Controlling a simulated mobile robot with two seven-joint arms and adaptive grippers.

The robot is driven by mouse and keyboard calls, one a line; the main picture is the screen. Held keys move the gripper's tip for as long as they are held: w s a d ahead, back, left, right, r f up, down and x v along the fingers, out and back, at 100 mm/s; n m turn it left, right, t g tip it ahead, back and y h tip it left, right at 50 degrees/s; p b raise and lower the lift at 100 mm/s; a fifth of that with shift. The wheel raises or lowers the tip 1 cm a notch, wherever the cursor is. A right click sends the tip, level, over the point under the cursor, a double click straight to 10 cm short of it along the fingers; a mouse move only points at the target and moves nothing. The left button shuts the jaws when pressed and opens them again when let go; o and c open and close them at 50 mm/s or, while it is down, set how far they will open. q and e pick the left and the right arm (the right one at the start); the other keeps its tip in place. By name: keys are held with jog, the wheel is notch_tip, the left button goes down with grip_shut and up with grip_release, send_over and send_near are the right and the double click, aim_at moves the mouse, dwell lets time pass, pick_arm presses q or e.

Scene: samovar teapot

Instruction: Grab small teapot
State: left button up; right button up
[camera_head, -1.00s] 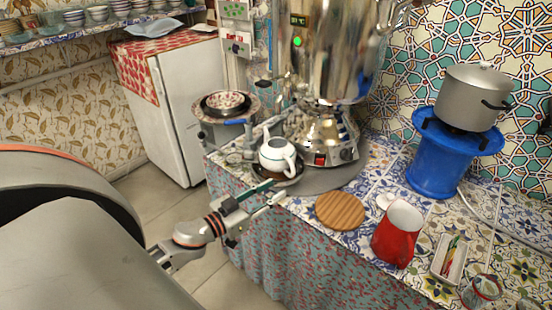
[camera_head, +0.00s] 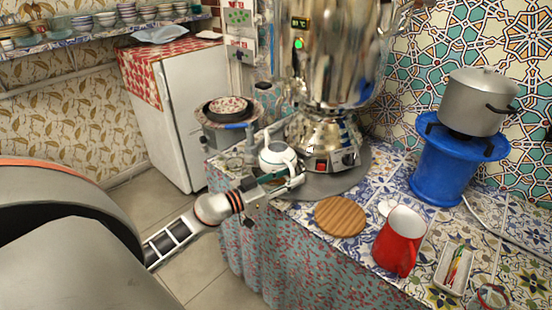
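The small white teapot (camera_head: 274,155) stands at the foot of the large silver samovar (camera_head: 331,62), on the left part of the counter. My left gripper (camera_head: 288,178) is at the front right of the teapot, by its handle, and overlaps it in this view. Its fingers appear to reach to the handle side, but I cannot tell whether they touch it or how far they are closed. My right gripper is not in view.
A round wooden board (camera_head: 340,216), a red pitcher (camera_head: 399,241) and a white tray with colored items (camera_head: 455,267) stand along the counter's front. A blue stand (camera_head: 447,165) carries a grey pot (camera_head: 476,101).

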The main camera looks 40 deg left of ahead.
pick_arm(q)
jog(key=shift+w+d+r, duration=0.1)
jog(key=shift+w, duration=0.25)
grip_shut()
jog(key=shift+r, duration=0.15)
